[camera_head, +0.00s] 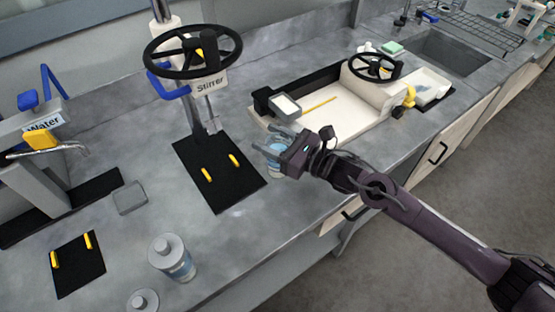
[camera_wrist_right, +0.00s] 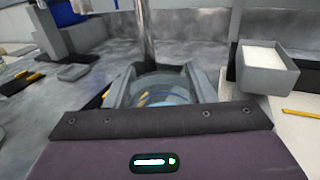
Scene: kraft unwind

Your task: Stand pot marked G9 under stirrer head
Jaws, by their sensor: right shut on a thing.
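The stirrer (camera_head: 199,82) stands at the back of the bench, with a black wheel on top, a white "Stirrer" label and a thin shaft reaching down. Its black base mat (camera_head: 217,187) has two yellow strips and nothing standing on it. My right gripper (camera_head: 272,150) is shut on a clear bluish pot (camera_head: 275,167) at the right edge of the mat. The pot also shows between the fingers in the right wrist view (camera_wrist_right: 160,90). Its marking is hidden, and I cannot tell whether it touches the bench. My left gripper is not in view.
Two grey-lidded pots (camera_head: 180,262) (camera_head: 143,301) stand at the front left. A water tap unit (camera_head: 42,140), a mat with yellow strips (camera_head: 78,266) and a grey lid-like block (camera_head: 130,198) lie left. A cream machine (camera_head: 335,112) with a small tray stands right of the gripper.

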